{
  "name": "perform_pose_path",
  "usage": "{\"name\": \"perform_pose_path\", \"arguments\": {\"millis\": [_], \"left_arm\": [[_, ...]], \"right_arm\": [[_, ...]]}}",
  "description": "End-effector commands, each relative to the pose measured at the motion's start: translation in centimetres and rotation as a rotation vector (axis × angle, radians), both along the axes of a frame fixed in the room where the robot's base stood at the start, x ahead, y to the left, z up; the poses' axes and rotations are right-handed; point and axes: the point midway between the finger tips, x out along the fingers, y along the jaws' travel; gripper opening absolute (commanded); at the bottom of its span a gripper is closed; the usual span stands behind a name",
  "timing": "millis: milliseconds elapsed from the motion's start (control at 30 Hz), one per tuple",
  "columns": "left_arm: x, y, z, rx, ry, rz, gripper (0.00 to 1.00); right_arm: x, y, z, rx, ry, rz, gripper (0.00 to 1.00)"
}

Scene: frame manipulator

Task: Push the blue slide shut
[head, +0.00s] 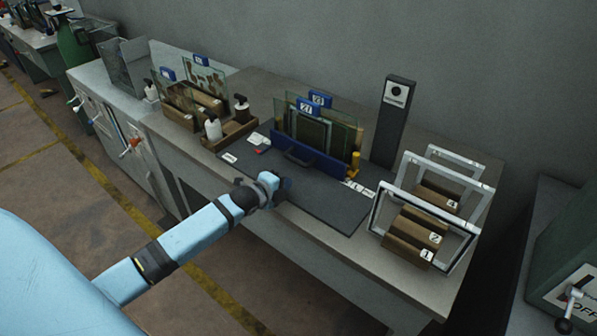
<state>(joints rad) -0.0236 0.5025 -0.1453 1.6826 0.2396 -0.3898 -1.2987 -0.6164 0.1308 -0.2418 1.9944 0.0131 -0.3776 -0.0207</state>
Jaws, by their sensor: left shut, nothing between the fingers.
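The blue slide (328,165) is a long, low blue bar with a dark handle on its front. It stands on a dark mat (310,198) on the bench, and upright glass panes in dark frames (311,131) with blue number tags rise behind it. I cannot tell from this view how far the slide is open. My left gripper (285,187) is shut and empty over the near edge of the mat, in front of the slide and apart from it. My right gripper is not in view.
A dark upright post (393,117) stands behind the mat. Metal frames in numbered wooden blocks (414,232) stand at the right. A wooden tray with bottles (230,134) and a rack of panes (183,105) stand at the left. The mat's front right part is clear.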

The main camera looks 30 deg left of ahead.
Motion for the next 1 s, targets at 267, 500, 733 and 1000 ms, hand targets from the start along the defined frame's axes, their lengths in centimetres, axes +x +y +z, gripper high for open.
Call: {"name": "perform_pose_path", "arguments": {"millis": [267,500,733,1000], "left_arm": [[4.9,-0.4,-0.4,-0.002,-0.001,0.001,0.0],[6.4,-0.5,-0.2,-0.001,0.0,-0.001,0.0],[6.5,-0.5,-0.2,0.0,0.0,-0.001,0.0],[8.4,-0.7,-0.4,0.002,-0.002,-0.002,0.0]], "right_arm": [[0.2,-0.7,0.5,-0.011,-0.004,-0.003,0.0],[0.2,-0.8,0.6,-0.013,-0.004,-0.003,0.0],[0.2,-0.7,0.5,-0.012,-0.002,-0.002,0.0],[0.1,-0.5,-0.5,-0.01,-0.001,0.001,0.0]]}}
